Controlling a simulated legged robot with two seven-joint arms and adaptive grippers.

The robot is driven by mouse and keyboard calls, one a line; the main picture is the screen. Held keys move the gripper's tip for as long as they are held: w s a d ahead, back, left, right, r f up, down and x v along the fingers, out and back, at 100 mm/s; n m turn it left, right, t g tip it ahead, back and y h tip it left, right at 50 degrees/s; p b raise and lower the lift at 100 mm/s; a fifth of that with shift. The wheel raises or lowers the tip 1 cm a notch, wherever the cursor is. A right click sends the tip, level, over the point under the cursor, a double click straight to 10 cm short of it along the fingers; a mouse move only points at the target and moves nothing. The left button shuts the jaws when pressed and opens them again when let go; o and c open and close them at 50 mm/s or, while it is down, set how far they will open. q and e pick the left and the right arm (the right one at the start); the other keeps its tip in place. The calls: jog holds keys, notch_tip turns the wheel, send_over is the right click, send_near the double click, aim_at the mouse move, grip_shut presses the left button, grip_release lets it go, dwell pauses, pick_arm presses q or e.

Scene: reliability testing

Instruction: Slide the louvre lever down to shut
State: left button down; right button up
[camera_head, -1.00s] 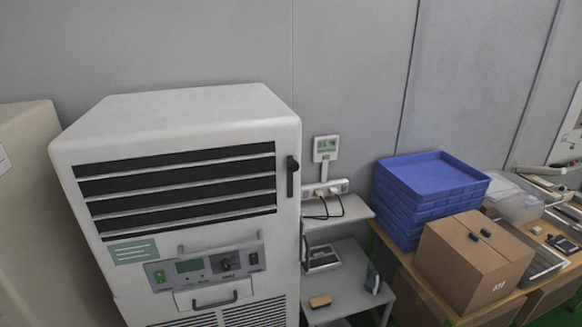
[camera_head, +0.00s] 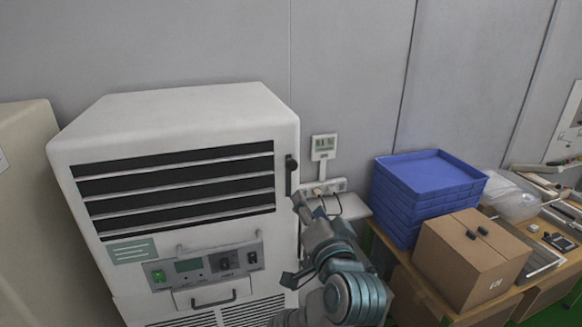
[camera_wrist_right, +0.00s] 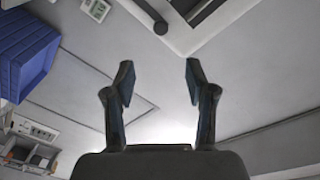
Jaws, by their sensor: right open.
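The louvre lever (camera_head: 291,176) is a dark upright handle on the right edge of the white cabinet's front (camera_head: 200,120), beside the dark louvre slats (camera_head: 178,190). In the right wrist view a dark bar with a round end, likely the lever (camera_wrist_right: 159,25), shows at the top, beyond the fingertips. My right gripper (camera_head: 308,206) is just below and to the right of the lever in the head view. Its two fingers stand apart with nothing between them in the right wrist view (camera_wrist_right: 159,78). My left gripper is out of view.
A control panel (camera_head: 205,265) with a handle sits below the slats. Right of the cabinet are a wall display (camera_head: 323,147) and a socket strip. Blue trays (camera_head: 425,185) and a cardboard box (camera_head: 470,255) stand on a table farther right. My right arm hides much of the shelf.

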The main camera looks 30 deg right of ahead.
aim_at(292, 169)
jog(key=p+x, duration=0.5)
jog(key=x, duration=1.2)
jog(key=shift+w+d+p, duration=0.15)
jog(key=shift+w+p, duration=0.05)
jog(key=shift+p, duration=0.1)
grip_shut()
